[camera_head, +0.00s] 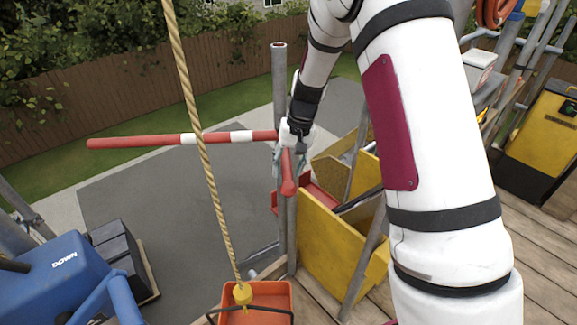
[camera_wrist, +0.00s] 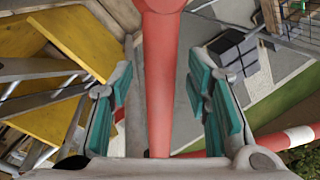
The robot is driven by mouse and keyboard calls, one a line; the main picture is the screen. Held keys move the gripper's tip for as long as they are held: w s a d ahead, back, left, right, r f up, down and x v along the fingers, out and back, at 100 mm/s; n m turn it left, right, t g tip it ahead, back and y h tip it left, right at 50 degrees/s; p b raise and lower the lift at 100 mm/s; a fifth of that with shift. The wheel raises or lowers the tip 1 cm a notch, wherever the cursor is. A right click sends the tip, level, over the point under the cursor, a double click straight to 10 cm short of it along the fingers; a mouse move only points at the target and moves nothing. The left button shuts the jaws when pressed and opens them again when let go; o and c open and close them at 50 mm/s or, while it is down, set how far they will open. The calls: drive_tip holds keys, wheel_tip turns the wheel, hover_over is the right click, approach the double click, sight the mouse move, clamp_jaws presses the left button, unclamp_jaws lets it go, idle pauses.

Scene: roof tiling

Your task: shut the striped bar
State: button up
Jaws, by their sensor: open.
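The striped bar (camera_head: 216,137), red with white bands, reaches out to the left from an upright grey post (camera_head: 280,90) in the head view. Its red and white length also shows at the lower right of the wrist view (camera_wrist: 289,140). A red stub (camera_head: 288,178) with a rounded end shows at the post. My gripper (camera_head: 288,160) is at the post end of the bar, pointing down. In the wrist view my gripper (camera_wrist: 163,95) is open, its teal pads on either side of a red bar part (camera_wrist: 161,80), with gaps visible. The head view partly hides the fingers.
A rope (camera_head: 190,100) hangs in front of the bar and holds an orange bucket (camera_head: 274,292). Yellow panels (camera_head: 335,250) stand right of the post. A blue machine (camera_head: 70,280) is at lower left. Grey paving (camera_head: 150,200) lies below the bar.

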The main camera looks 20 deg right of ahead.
clamp_jaws()
idle(0.3)
drive_tip(key=w+d+n+g+b, duration=0.1)
drive_tip(key=d+n+b, duration=0.3)
drive_tip(key=d+n, duration=0.3)
drive_tip(key=shift+d, duration=2.15)
drive_tip(key=shift+w+d, duration=0.1)
unclamp_jaws()
